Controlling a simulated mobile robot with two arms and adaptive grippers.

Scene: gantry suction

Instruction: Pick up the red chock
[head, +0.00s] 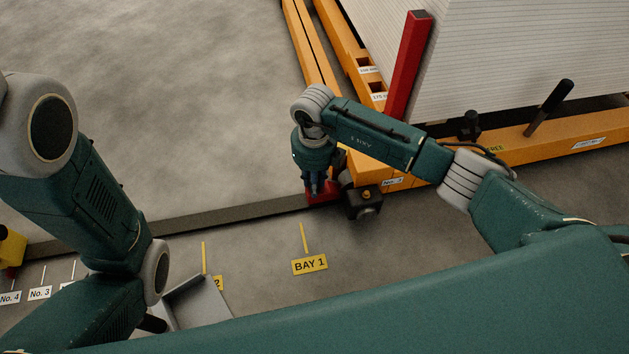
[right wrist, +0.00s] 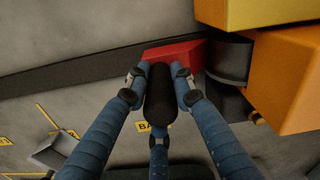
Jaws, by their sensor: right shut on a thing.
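The red chock (head: 323,194) is on the floor by a dark wheel at the near corner of the orange frame, largely covered by my right gripper (head: 314,186) in the head view. In the right wrist view the red block (right wrist: 182,54) shows beyond the fingers, close to the wheel. My right gripper (right wrist: 158,88) has its blue fingers closed around an upright black grip (right wrist: 159,100), which appears to be the chock's handle. Whether the chock touches the wheel or the floor is hard to tell. My left arm is at the left in the head view, but its gripper is not visible.
The dark wheel (head: 364,203) stands right of the chock, under the orange frame (head: 408,180). A red post (head: 408,65) and a white sheet stack (head: 510,60) rise behind. A dark floor strip (head: 220,214) runs left. Open floor carries a BAY 1 label (head: 309,265).

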